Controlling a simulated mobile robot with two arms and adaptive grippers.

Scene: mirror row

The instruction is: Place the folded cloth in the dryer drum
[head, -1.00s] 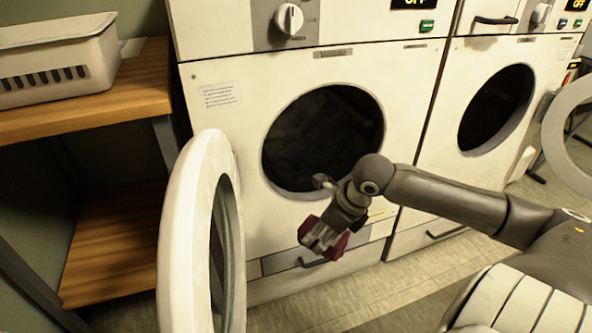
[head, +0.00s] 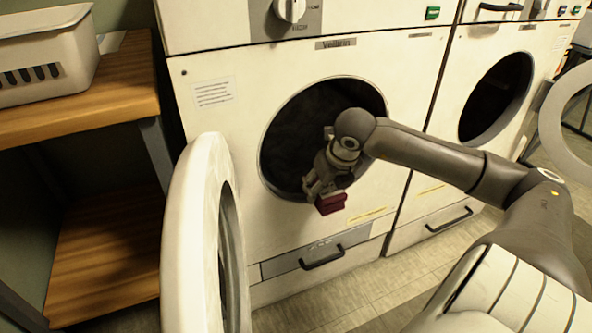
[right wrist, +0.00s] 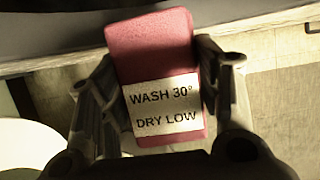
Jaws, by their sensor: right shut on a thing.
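The folded cloth (head: 331,203) is dark red. In the right wrist view the cloth (right wrist: 152,50) carries a white label reading "WASH 30° DRY LOW". My right gripper (head: 322,188) is shut on it, with a finger on each side. It holds the cloth in front of the lower rim of the dryer's round opening. The dryer drum (head: 305,130) is dark inside, and my arm covers part of the opening. The round dryer door (head: 190,240) stands open at the left. My left gripper is not in view.
A second machine with a round opening (head: 495,95) stands to the right, with an open door (head: 570,120) at the right edge. A wooden shelf (head: 100,100) with a white basket (head: 45,55) is at the left. A drawer handle (head: 322,257) lies below the opening.

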